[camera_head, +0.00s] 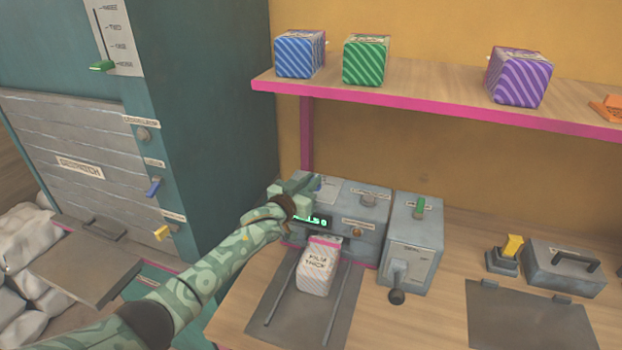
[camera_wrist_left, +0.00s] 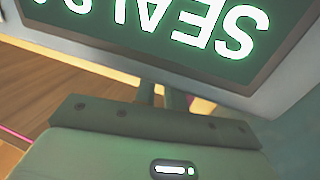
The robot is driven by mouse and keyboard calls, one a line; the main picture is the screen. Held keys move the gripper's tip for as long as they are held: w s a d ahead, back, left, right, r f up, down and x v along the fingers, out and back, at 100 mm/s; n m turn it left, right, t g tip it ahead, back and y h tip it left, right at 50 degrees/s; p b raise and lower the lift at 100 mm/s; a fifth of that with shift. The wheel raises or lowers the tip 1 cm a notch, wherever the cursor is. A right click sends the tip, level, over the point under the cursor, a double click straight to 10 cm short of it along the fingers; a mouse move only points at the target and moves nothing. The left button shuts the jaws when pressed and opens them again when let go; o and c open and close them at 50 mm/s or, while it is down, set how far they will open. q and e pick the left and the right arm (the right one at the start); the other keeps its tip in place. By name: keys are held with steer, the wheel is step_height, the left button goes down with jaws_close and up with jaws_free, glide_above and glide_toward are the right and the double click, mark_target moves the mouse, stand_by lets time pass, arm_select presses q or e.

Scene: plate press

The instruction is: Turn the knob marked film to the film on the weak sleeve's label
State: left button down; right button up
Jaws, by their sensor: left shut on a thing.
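A white sleeve with a pink top (camera_head: 318,268) lies on the dark tray in front of the grey sealing machine (camera_head: 370,238). Its label seems to read "FILM THICK". My left gripper (camera_head: 302,188) is at the left end of the machine, above its green lit display (camera_head: 313,221). It is shut on what seems to be the film knob, which the fingers mostly hide; its mark and pointer cannot be read. In the left wrist view the close fingers (camera_wrist_left: 160,98) reach behind the display (camera_wrist_left: 190,30), which shows upside down. My right gripper is not in view.
Another knob (camera_head: 368,199) and an orange button (camera_head: 357,232) are on the machine. A grey lever box (camera_head: 412,240) stands to its right. A shelf (camera_head: 420,97) with striped boxes hangs above. A teal cabinet (camera_head: 205,110) stands at left.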

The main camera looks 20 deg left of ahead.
arm_select(q)
steer(key=m+h, duration=0.1)
steer(key=a+m+g+h+b, duration=0.1)
steer(key=shift+w+f+h, duration=0.1)
steer(key=shift+w+h, duration=0.05)
steer(key=shift+h, duration=0.25)
steer(key=m+g+h+b, duration=0.1)
steer(key=h+b, duration=0.1)
steer(key=m+g+h+b, duration=0.2)
steer(key=b, duration=0.1)
steer(key=m+g+h+b, duration=0.1)
steer(key=h+b, duration=0.1)
steer(key=shift+w+a+f+m+b, duration=0.2)
steer(key=shift+w+m+b, duration=0.05)
steer(key=shift+m+b, duration=0.1)
steer(key=shift+r+m+g+h+b, duration=0.3)
steer(key=shift+m+g+h+b, duration=0.1)
steer(key=shift+g+b, duration=0.25)
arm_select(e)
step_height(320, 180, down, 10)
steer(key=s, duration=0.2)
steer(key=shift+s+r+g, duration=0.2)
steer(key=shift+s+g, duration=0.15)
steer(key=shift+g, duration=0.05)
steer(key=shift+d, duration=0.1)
arm_select(q)
steer(key=shift+r, duration=0.1)
steer(key=c, duration=1.5)
jaws_free()
steer(key=shift+o, duration=0.2)
